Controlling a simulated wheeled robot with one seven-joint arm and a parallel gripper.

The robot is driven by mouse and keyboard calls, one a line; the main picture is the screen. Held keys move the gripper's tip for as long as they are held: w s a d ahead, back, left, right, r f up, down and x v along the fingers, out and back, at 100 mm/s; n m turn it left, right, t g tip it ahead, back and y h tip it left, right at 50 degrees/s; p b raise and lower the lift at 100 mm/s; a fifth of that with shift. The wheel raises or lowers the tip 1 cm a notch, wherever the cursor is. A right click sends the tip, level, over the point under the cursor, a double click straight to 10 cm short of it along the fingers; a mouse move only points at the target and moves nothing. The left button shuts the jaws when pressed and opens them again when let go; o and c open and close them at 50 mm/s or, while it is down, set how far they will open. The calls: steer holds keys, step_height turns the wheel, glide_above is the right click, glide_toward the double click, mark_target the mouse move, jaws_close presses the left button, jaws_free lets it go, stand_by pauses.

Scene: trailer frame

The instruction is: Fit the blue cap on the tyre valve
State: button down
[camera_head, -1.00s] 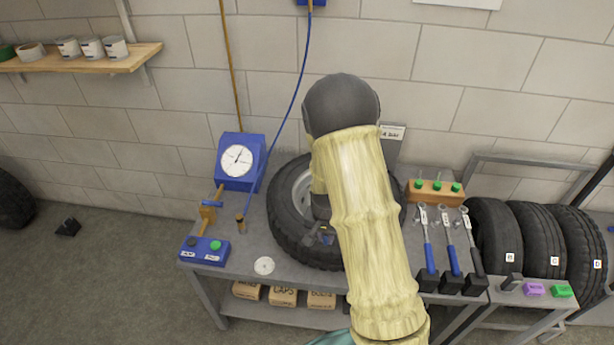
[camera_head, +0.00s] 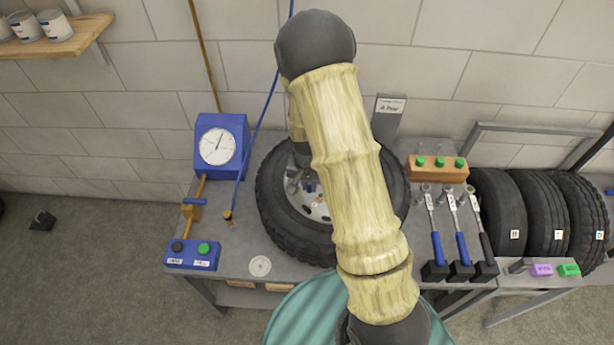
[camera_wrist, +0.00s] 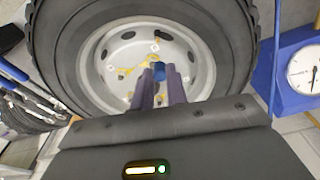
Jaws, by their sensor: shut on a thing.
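The tyre (camera_head: 285,230) lies on the grey bench with its pale wheel rim (camera_head: 318,212) showing; in the wrist view the tyre (camera_wrist: 60,50) and rim (camera_wrist: 198,62) fill the upper middle. My gripper (camera_head: 302,183) is over the rim, partly hidden by my arm. In the wrist view my gripper (camera_wrist: 159,74) is shut on the small blue cap (camera_wrist: 158,69), which sits between the fingertips in front of the rim. Yellow marks (camera_wrist: 132,69) show on the rim near the fingers. I cannot make out the valve clearly in either view.
A blue gauge box (camera_head: 220,145) stands left of the tyre, with a blue button box (camera_head: 193,255) at the front left. A round white disc (camera_head: 260,266) lies on the bench.

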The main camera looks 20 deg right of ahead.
steer(key=shift+s, duration=0.1)
steer(key=shift+f, duration=0.25)
steer(key=b, duration=0.4)
glide_above(309, 206)
steer(key=shift+f, duration=2.3)
steer(key=shift+s+f, duration=0.1)
steer(key=shift+f, duration=0.05)
steer(key=shift+f+b, duration=1.15)
steer(key=shift+f, duration=0.3)
steer(key=c, duration=0.8)
jaws_free()
steer(key=shift+c, duration=0.2)
steer(key=shift+r, duration=0.1)
